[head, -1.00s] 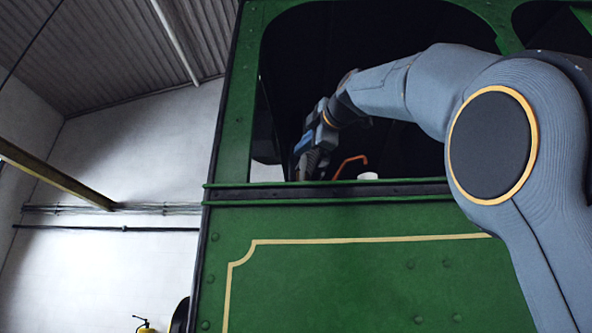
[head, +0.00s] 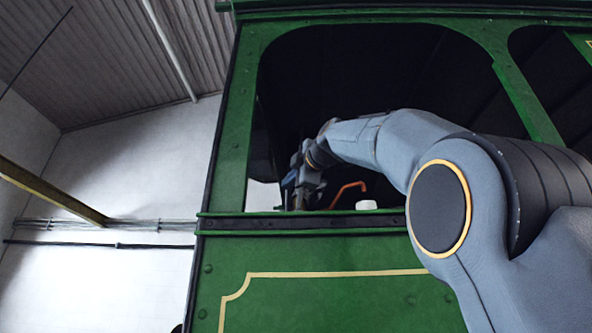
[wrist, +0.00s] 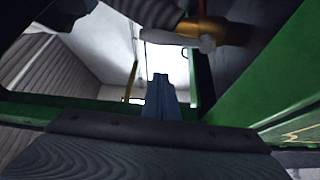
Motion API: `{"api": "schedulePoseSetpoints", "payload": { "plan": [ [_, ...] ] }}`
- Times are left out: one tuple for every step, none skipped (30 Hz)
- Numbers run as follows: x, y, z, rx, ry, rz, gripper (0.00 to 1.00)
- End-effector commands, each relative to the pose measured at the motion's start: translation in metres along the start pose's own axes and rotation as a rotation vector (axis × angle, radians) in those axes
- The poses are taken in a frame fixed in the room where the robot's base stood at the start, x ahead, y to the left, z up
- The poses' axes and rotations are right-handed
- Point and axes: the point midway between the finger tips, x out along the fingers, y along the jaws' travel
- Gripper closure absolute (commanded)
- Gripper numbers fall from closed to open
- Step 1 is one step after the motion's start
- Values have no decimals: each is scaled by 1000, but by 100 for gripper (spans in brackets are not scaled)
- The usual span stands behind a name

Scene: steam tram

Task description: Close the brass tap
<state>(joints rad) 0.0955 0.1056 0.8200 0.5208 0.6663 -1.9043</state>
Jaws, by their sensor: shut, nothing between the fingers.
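In the wrist view a brass fitting (wrist: 203,29), seemingly the brass tap, shows at the top, right of centre. A pale lever or bar (wrist: 172,38) crosses in front of it, running left to right. My gripper (wrist: 160,78) is shut and empty, pointing up the picture below this bar; a gap shows between them in the picture, but I cannot judge the depth. In the head view my gripper (head: 300,203) is inside the green cab's window opening, tilted down near the sill. I cannot make out the tap there.
The green window sill (head: 330,214) runs just below my gripper. An orange bent rod (head: 348,190) and a small white object (head: 366,204) stand right of it, behind the sill. The window post (head: 235,120) is to the left. The cab inside is dark.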

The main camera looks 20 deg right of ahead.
Motion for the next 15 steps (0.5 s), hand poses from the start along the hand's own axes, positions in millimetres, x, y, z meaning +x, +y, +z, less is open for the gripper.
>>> {"api": "schedulePoseSetpoints", "payload": {
  "plan": [
    [9, 3, -1, 1, 1, -2, 100],
    [14, 2, -1, 1, 1, -3, 100],
    [20, 2, -1, 1, 1, -3, 100],
    [24, 2, -1, 1, 1, -3, 100],
    [29, 2, -1, 1, 1, -3, 100],
    [35, 2, 0, 0, 0, -2, 100],
    [38, 2, -1, 0, 0, -2, 100],
    [34, 3, 7, 0, -3, 0, 100],
    [31, 2, 14, 0, -4, 0, 100],
    [29, 2, 18, 0, -5, 0, 100],
    [28, 1, 22, 0, -4, -1, 100],
    [27, 1, 26, 1, -3, -1, 100],
    [26, 1, 29, -1, -4, -1, 100],
    [25, 1, 31, 0, -3, -1, 100],
    [25, 0, 33, 0, -2, -1, 100]
  ]
}}
